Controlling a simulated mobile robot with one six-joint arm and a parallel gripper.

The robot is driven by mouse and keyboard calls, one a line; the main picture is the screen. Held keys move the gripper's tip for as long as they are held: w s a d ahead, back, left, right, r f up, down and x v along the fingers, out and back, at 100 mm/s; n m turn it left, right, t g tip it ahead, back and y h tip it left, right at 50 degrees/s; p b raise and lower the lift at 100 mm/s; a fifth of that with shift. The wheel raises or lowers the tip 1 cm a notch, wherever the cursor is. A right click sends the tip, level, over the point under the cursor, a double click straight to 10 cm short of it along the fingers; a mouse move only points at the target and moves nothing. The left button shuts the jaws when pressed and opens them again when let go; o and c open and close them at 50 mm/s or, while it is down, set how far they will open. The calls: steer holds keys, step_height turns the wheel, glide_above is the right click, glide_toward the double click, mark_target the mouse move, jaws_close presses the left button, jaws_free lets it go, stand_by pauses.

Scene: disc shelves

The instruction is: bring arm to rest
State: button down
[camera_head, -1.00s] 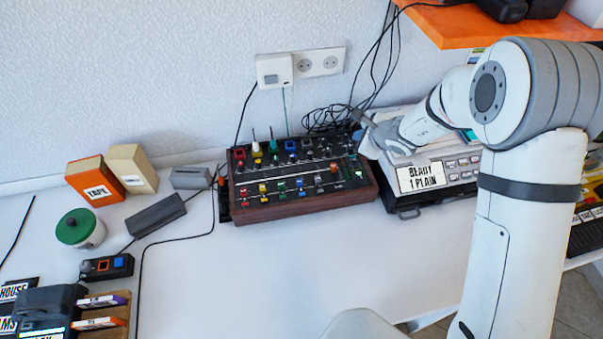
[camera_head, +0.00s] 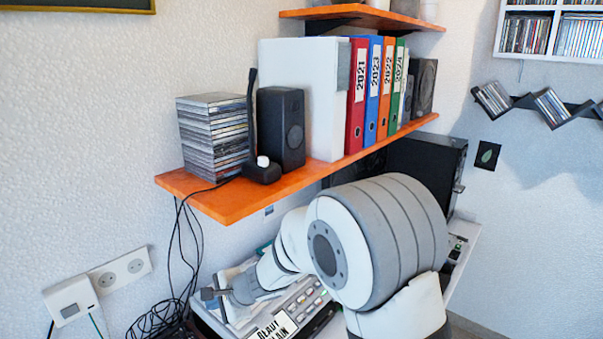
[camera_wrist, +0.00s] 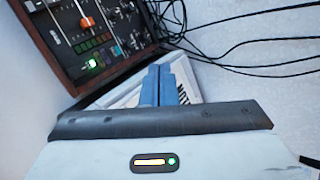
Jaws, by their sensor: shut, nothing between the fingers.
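My gripper (camera_wrist: 164,84) shows in the wrist view with its two blue-grey fingers pressed together and nothing between them. In the head view my gripper (camera_head: 210,294) is at the lower left end of my arm, over the left part of a light grey machine (camera_head: 303,300) with rows of buttons and a printed label. My arm is bent, its large white and grey joint in front of the shelf wall. I cannot tell the exact gap between the fingertips and the machine.
A mixer (camera_wrist: 85,40) with knobs lies left of the fingers in the wrist view. Loose black cables (camera_head: 160,318) lie beside the machine. Above hangs an orange shelf (camera_head: 232,200) with a disc stack (camera_head: 215,140), a black speaker (camera_head: 281,128) and folders (camera_head: 372,90). A disc rack (camera_head: 550,108) is on the right.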

steer(key=s+d+r+n+h, duration=0.1)
steer(key=s+d+r+n, duration=0.25)
steer(key=d, duration=0.45)
steer(key=s+d+r+n, duration=0.3)
steer(key=s+d+r, duration=0.15)
steer(key=d, duration=0.25)
steer(key=s+d+r+n+h, duration=0.1)
steer(key=s+d+n+h, duration=0.1)
steer(key=s+d+h, duration=0.2)
steer(key=s+d+r+n+h, duration=0.1)
steer(key=s+d, duration=0.8)
steer(key=d, duration=0.9)
steer(key=n+h, duration=0.1)
steer(key=h, duration=0.1)
steer(key=shift+s+d+g+h, duration=0.2)
steer(key=shift+s+g+h, duration=0.2)
steer(key=shift+r, duration=0.1)
